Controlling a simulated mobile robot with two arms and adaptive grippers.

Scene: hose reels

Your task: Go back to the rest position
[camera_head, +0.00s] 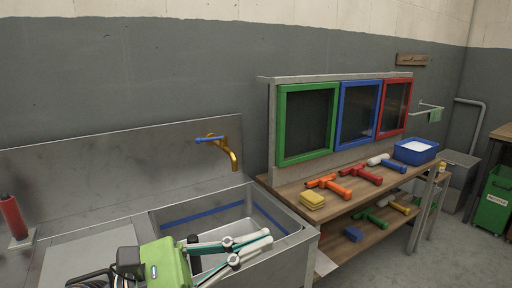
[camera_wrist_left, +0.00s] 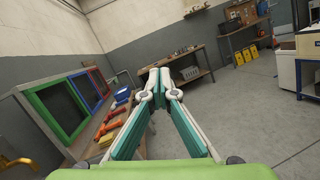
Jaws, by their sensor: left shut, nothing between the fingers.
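My left gripper (camera_head: 267,238) comes in from the bottom of the head view, with a green body and white-and-teal fingers. It is over the metal sink (camera_head: 290,225). Its fingertips are together and hold nothing. In the left wrist view the gripper (camera_wrist_left: 159,74) points out over the room, its tips close together with nothing between them. My right gripper is in neither view.
A brass tap (camera_head: 232,158) stands above the sink. Right of it, a wooden bench (camera_head: 335,208) holds orange and red tools, a yellow sponge (camera_head: 312,200) and a blue tub (camera_head: 416,151). Green, blue and red framed panels stand behind. Open floor (camera_wrist_left: 235,105) lies ahead in the wrist view.

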